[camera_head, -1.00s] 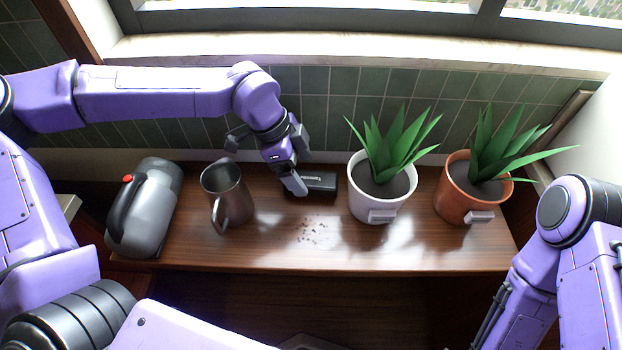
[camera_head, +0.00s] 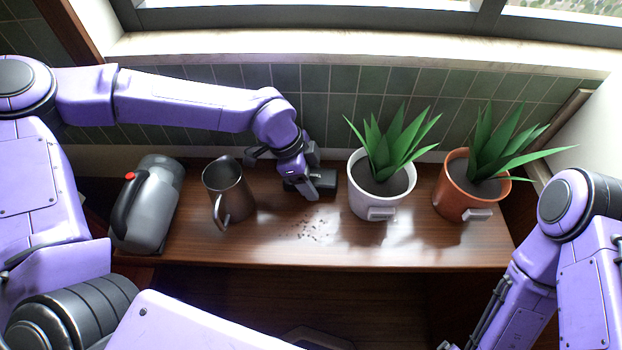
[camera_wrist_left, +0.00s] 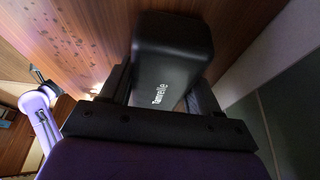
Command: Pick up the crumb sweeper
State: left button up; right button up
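The crumb sweeper (camera_head: 325,181) is a small black block with pale lettering. It lies on the wooden counter between the metal jug and the white plant pot. In the left wrist view the sweeper (camera_wrist_left: 168,60) sits between the fingers of my left gripper (camera_wrist_left: 160,95). The fingers are spread, one on each side of it, and a firm grip does not show. In the head view my left gripper (camera_head: 302,188) points down at the sweeper and hides its left part. My right arm is at the right; its gripper does not show clearly enough to judge.
Dark crumbs (camera_head: 312,230) lie on the counter (camera_head: 400,250) in front of the sweeper. A metal jug (camera_head: 229,192) and a grey kettle-like container (camera_head: 150,210) stand to the left. A white plant pot (camera_head: 367,202) and an orange one (camera_head: 455,199) stand to the right.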

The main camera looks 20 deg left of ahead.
aim_at(315, 176)
pick_arm(q)
jog(key=shift+r, duration=0.15)
jog(key=shift+r, duration=0.2)
notch_tip(315, 176, up, 3)
jog(key=shift+s+b, duration=0.1)
jog(key=shift+b, duration=0.2)
jog(key=s+r+b, duration=0.3)
jog(key=s+r, duration=0.6)
jog(key=s, duration=0.4)
jog(key=shift+s+a+r, duration=0.15)
jog(key=shift+s+r, duration=0.1)
jog(key=shift+s, duration=0.15)
jog(key=shift+o, duration=0.9)
